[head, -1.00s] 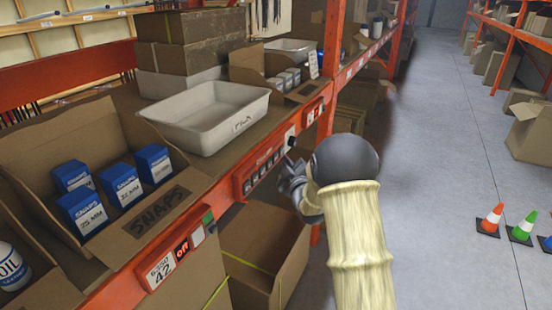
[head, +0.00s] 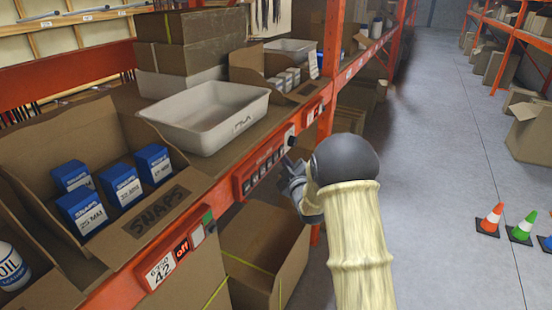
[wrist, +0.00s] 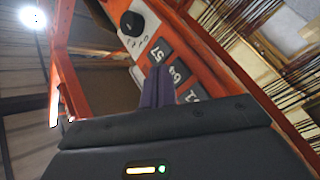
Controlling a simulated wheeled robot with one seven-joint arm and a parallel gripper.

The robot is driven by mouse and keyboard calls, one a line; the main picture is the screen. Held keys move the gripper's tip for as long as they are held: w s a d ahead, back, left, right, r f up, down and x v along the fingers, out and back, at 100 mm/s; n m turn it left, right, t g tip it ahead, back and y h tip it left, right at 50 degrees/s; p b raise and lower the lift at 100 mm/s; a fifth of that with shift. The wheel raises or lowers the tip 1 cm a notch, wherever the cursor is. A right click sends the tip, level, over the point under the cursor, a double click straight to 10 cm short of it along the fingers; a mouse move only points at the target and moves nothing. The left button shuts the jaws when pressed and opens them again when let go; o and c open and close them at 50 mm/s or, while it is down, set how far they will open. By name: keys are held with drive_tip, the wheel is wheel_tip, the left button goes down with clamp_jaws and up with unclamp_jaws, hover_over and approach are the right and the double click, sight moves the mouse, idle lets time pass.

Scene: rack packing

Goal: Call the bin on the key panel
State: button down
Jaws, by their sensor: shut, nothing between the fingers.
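The key panel (head: 262,172) is an orange strip with a row of dark keys on the front beam of the rack shelf. My gripper (head: 289,163) is shut and empty at the panel's right end. Its fingertips (wrist: 158,72) lie close beside the keys in the wrist view; whether they touch is unclear. A pale bin (head: 207,115) stands on the shelf above the panel.
A SNAPS carton (head: 130,215) with blue boxes stands left of the bin. A sign reading 42 and off (head: 170,262) hangs on the beam. Open cartons (head: 265,250) stand below.

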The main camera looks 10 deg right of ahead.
drive_tip(key=shift+w+a+b, duration=0.15)
drive_tip(key=shift+a+b, duration=0.05)
drive_tip(key=shift+b, duration=0.1)
drive_tip(key=shift+w+a, duration=0.1)
drive_tip(key=shift+a, duration=0.05)
drive_tip(key=shift+w+a+b, duration=0.25)
drive_tip(key=shift+a+b, duration=0.1)
drive_tip(key=shift+b, duration=0.15)
idle(0.6)
idle(0.4)
drive_tip(key=shift+s+d+b, duration=0.5)
drive_tip(key=shift+d+b, duration=0.05)
drive_tip(key=shift+d, duration=0.15)
drive_tip(key=s+d+b, duration=0.1)
drive_tip(key=d, duration=0.1)
drive_tip(key=s+d+b, duration=0.1)
drive_tip(key=s+d, duration=0.1)
drive_tip(key=shift+d, duration=0.1)
